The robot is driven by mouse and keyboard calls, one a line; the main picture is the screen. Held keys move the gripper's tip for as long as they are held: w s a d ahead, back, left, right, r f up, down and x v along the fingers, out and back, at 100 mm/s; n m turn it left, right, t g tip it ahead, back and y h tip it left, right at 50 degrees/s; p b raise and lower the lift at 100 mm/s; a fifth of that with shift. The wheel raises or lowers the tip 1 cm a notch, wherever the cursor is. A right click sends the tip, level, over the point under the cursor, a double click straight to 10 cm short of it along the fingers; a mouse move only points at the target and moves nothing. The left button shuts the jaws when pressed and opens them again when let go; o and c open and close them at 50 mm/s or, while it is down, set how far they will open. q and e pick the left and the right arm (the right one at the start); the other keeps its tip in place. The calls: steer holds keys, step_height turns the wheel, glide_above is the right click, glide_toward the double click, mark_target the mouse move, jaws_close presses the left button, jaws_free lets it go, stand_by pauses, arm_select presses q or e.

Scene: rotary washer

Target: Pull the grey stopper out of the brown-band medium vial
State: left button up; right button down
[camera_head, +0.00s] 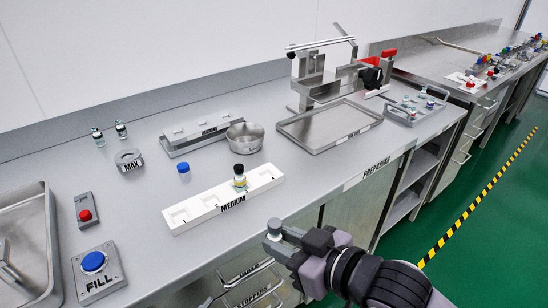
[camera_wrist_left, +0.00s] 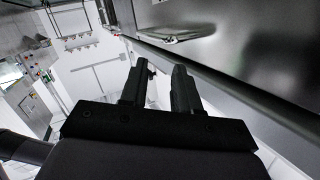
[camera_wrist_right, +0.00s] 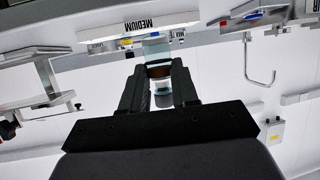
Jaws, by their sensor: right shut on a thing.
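The brown-band vial (camera_wrist_right: 159,72) is between the fingers of my right gripper (camera_wrist_right: 157,85), which is shut on it. My left gripper (camera_wrist_left: 157,75) is open and empty in the left wrist view, and outside the head view.
The white MEDIUM rack (camera_head: 207,207) holds one black-capped vial (camera_head: 239,178) and has empty slots. A blue cap (camera_head: 184,171), a steel bowl (camera_head: 245,137) and an empty tray (camera_head: 328,127) stand behind. The FILL button (camera_head: 93,262) is at left. Bare bench lies in front of the rack.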

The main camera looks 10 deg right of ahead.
arm_select(q)
steer(key=w+r+t+h, duration=0.1)
steer(key=w+r, duration=0.2)
steer(key=r, duration=0.4)
steer(key=w+r+m+h, duration=0.1)
steer(key=w+r, duration=0.2)
steer(key=r, duration=0.5)
steer(key=w+r+t+h, duration=0.1)
steer(key=w+r, duration=0.2)
steer(key=r, duration=0.4)
steer(key=s+d+r+m+g+h, duration=0.4)
steer(key=d+r+m+g+h, duration=0.55)
steer(key=d+m+g, duration=0.55)
steer(key=s+d+r+m+g+y, duration=0.2)
steer(key=s+d+m+g, duration=0.15)
steer(key=m, duration=0.65)
steer(key=m+t+y, duration=0.3)
steer(key=m+y, duration=0.8)
steer(key=y, duration=0.9)
glide_above(274, 223)
step_height(274, 223, down, 12)
steer(key=shift+r, duration=0.25)
